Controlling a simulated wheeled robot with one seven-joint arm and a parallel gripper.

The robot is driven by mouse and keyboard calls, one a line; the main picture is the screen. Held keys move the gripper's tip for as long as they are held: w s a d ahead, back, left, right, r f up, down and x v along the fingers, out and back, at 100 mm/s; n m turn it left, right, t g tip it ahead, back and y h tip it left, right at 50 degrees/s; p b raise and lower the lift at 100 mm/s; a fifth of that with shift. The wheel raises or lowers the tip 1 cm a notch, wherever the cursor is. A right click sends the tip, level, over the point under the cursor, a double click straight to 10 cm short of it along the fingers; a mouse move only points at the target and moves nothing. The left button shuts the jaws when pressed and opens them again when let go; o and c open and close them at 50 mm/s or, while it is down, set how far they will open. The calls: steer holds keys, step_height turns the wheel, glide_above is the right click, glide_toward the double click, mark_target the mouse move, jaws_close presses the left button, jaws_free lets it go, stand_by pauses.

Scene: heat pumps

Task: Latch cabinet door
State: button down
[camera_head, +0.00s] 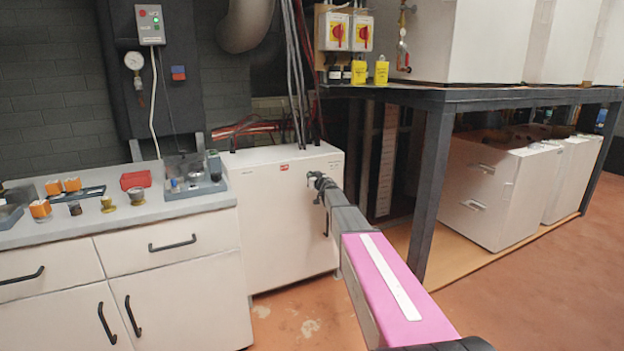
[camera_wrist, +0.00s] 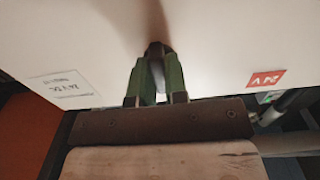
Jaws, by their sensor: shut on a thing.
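The white cabinet (camera_head: 280,225) stands in the middle of the head view, with a red label and a white label near its top. Its front looks flush, but my arm covers the right part and I cannot tell whether the door is fully closed. My gripper (camera_head: 318,184) is at the upper right of this front. In the wrist view my gripper (camera_wrist: 157,75) has its green fingers against the white panel (camera_wrist: 85,40), between the two labels. They are shut on a small greyish piece, apparently the latch handle, mostly hidden between the fingers.
A counter (camera_head: 160,206) with drawers and small parts stands left of the cabinet. A dark metal rack (camera_head: 432,190) with white units is to the right. Pipes and cables rise behind the cabinet. The reddish floor (camera_head: 540,290) is clear at the lower right.

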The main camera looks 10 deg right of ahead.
stand_by(0.5)
steer(key=c, duration=1.1)
jaws_free()
steer(key=shift+c, duration=0.2)
steer(key=v, duration=1)
steer(key=shift+s, duration=0.4)
steer(key=shift+d, duration=0.1)
